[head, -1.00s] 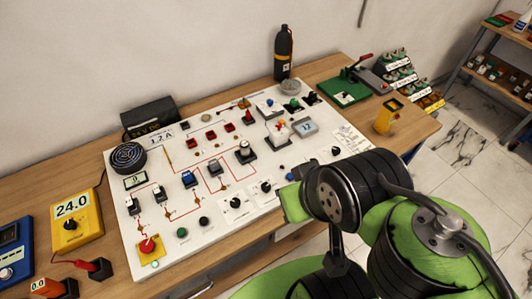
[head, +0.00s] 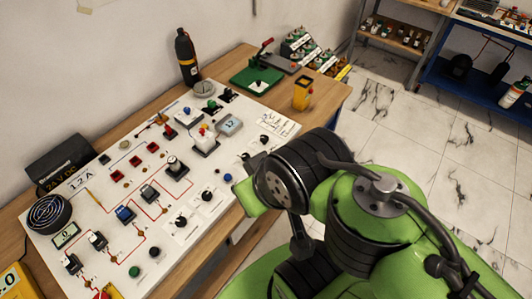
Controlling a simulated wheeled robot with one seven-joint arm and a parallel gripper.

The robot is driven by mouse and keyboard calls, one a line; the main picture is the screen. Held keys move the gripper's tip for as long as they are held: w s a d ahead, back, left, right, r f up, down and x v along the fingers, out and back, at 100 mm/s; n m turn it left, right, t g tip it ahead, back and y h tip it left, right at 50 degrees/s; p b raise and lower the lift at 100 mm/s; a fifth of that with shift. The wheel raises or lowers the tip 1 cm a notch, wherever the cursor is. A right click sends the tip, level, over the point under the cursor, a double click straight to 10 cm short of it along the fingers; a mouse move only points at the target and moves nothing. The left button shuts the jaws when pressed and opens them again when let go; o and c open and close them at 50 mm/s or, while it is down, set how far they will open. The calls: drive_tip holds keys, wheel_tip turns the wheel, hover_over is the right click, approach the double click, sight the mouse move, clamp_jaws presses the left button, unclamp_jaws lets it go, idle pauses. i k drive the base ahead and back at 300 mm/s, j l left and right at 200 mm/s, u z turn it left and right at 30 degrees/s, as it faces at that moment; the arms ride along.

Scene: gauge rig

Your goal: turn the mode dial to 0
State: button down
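The white control board (head: 95,215) lies on the bench and carries small dials, switches and red wiring lines. Two black dials with white marks, a front one (head: 181,220) and another (head: 207,195), sit near the board's front edge. A third dark knob (head: 264,139) is near its right end. I cannot tell which is the mode dial; their labels and settings are too small to read. My green and black arm is at the right front of the board. My gripper is not clearly visible; the arm hides that area.
A black bottle (head: 187,57) and a grey round dish (head: 204,89) stand behind the board. A yellow device (head: 302,93) and a green base (head: 257,81) with a red-handled lever are at the bench's far right. Open tiled floor (head: 410,130) lies right of the bench.

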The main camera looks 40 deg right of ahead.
sight(244, 156)
drive_tip(key=l+z, duration=0.15)
drive_tip(key=z, duration=0.25)
drive_tip(key=l+u, duration=0.1)
drive_tip(key=u, duration=0.3)
drive_tip(key=i+l+u, duration=0.1)
drive_tip(key=u, duration=0.25)
drive_tip(key=l+u, duration=0.2)
drive_tip(key=u, duration=0.2)
drive_tip(key=l+u, duration=0.15)
drive_tip(key=u, duration=0.25)
